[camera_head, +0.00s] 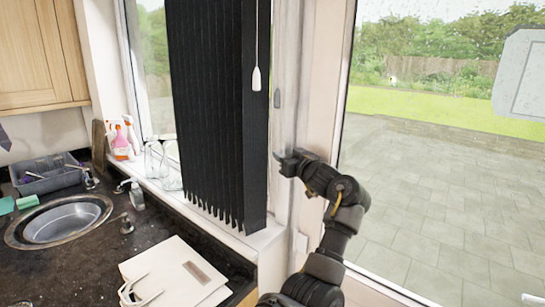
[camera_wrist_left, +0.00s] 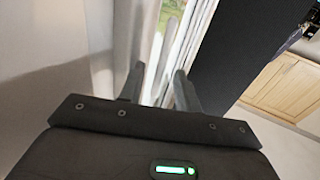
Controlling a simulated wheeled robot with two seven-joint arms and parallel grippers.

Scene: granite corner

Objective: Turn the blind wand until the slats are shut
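The black blind (camera_head: 208,110) hangs in the window; its vertical slats stand close side by side and I see no daylight between them. A thin white cord with a white pull (camera_head: 256,79), possibly the wand, hangs before its right edge. My left gripper (camera_head: 281,160) is below and right of this pull, apart from it, near the window frame. In the left wrist view its two fingers (camera_wrist_left: 158,85) stand apart with nothing held between them. The blind's dark side (camera_wrist_left: 235,50) is right of the fingers there; I cannot make out the pull. My right gripper is out of view.
A grey handle (camera_head: 277,98) sits on the window frame. Glasses (camera_head: 163,165) and spray bottles (camera_head: 122,138) stand on the sill. A glass door is at the right.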

